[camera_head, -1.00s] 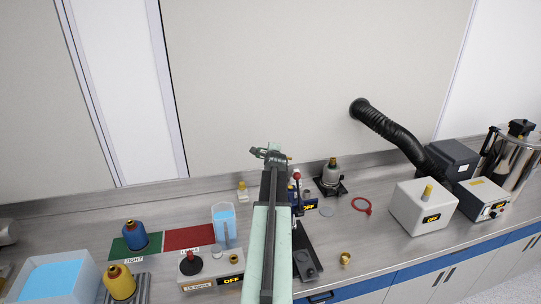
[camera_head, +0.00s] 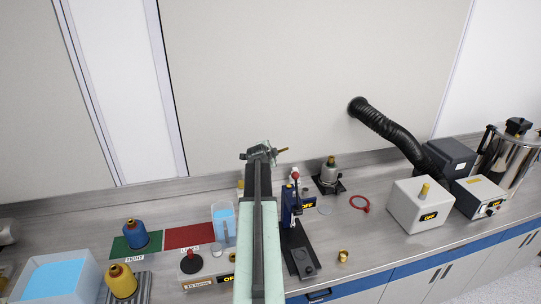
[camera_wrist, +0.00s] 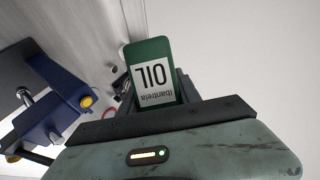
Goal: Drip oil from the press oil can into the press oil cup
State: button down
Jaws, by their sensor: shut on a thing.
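My gripper (camera_head: 262,153) is raised at the middle of the head view, above the counter. It is shut on the green press oil can (camera_wrist: 152,62), whose white label reads "OIL" upside down in the wrist view. In the head view a thin brass spout (camera_head: 281,150) sticks out to the right of my gripper, nearly level. The blue press (camera_head: 290,207) stands on a dark base just right of my arm. It also shows at the left of the wrist view (camera_wrist: 38,118), apart from the can, with a round brass-coloured part (camera_wrist: 87,101). I cannot tell whether that part is the oil cup.
A grey burner-like vessel (camera_head: 329,173) and a red ring (camera_head: 360,203) stand right of the press. A small brass piece (camera_head: 343,256) is near the front edge. A clear jug (camera_head: 224,222) and a white OFF box (camera_head: 208,270) stand left of my arm.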

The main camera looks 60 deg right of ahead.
jog(key=shift+s+n+g, duration=0.15)
jog(key=shift+n+g, duration=0.75)
jog(key=shift+g, duration=0.2)
jog(key=shift+s+r+n+g+h+b, duration=0.15)
jog(key=shift+n+g+h+b, duration=0.2)
jog(key=shift+n+g+b, duration=0.35)
jog(key=shift+s+r+n+g+h+b, duration=0.1)
jog(key=shift+n+g+h+b, duration=0.35)
jog(key=shift+n+g, duration=0.35)
jog(key=shift+f, duration=0.1)
